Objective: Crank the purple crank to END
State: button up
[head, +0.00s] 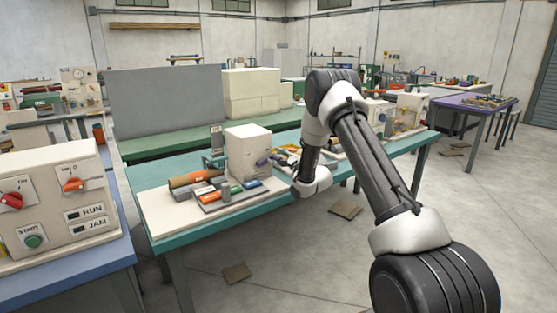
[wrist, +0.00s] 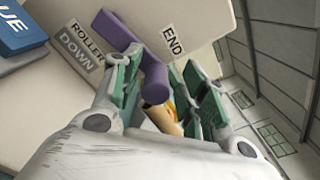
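In the wrist view the purple crank (wrist: 122,32) has a flat arm and a round handle (wrist: 155,80) on a pale machine face. The arm runs from upper left down to the handle, just left of the END label (wrist: 173,39). A ROLLER DOWN label (wrist: 82,47) sits left of it. My gripper (wrist: 160,85) has green-padded fingers on either side of the handle. The left finger is close to it; a narrow gap shows at the right finger, so it looks open. In the head view the crank (head: 263,161) is small beside the white winder housing (head: 247,150).
A tan-orange cylinder (wrist: 163,118) shows between the fingers in the wrist view, and a blue label plate (wrist: 18,30) at upper left. The teal table (head: 180,235) holds more equipment. A control box (head: 50,205) with RUN and JAM labels stands at left. Flat pieces lie on the floor.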

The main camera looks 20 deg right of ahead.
jog(key=shift+s, duration=0.1)
jog(key=v, duration=1.1)
jog(key=shift+s, duration=0.35)
jog(key=shift+d, duration=0.15)
